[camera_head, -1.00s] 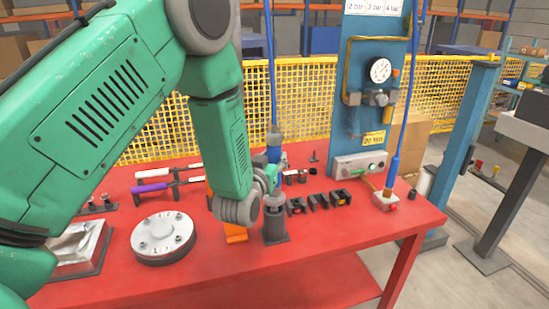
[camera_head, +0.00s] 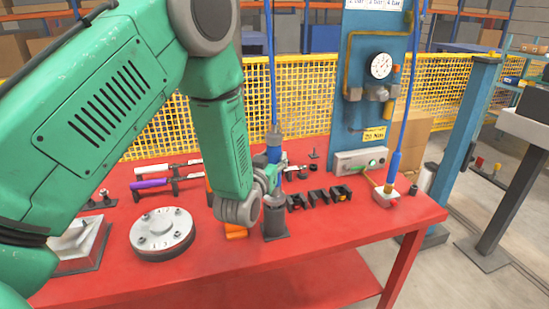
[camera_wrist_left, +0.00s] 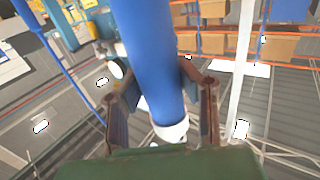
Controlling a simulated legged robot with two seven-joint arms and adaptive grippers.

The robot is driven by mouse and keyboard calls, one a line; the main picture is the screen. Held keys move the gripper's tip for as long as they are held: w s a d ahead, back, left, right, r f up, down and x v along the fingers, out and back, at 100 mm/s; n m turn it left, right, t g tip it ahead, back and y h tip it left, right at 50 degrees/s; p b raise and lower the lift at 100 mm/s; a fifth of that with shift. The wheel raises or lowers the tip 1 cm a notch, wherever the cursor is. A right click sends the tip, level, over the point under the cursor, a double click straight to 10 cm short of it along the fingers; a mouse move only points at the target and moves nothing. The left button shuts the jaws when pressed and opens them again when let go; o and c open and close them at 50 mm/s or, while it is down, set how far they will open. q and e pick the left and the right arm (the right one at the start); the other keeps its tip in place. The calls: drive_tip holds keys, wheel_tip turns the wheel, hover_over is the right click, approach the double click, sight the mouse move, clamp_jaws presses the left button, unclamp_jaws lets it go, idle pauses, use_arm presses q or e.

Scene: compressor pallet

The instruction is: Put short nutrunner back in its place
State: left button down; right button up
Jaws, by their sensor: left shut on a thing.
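The short nutrunner (camera_head: 273,150) is a blue upright tool with a blue hose rising from its top. My left gripper (camera_head: 270,180) is shut on it; the arm covers part of the tool in the head view. In the left wrist view the blue body (camera_wrist_left: 152,55) runs between the two brown-grey fingers (camera_wrist_left: 160,110), with a pale end by the palm. A dark grey holder (camera_head: 275,224) stands on the red table directly below the gripper. Whether the tool's lower end sits inside the holder or just above it, I cannot tell. My right gripper is not in view.
A round metal flange (camera_head: 162,233) lies on the red table (camera_head: 215,270) left of the holder. Several black blocks (camera_head: 320,197) stand to its right, and an orange piece (camera_head: 236,231) is beside it. Torque wrenches (camera_head: 155,183) lie behind the flange. A blue gauge panel (camera_head: 365,110) stands behind.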

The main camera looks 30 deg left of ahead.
use_arm(q)
drive_tip(key=shift+f+b, duration=0.6)
drive_tip(key=shift+f, duration=0.1)
drive_tip(key=c, duration=1.1)
unclamp_jaws()
drive_tip(key=shift+d+f, duration=0.1)
drive_tip(key=shift+f, duration=0.05)
drive_tip(key=shift+s, duration=0.3)
drive_tip(key=v, duration=1.1)
drive_tip(key=shift+s, duration=0.15)
drive_tip(key=shift+d, duration=0.1)
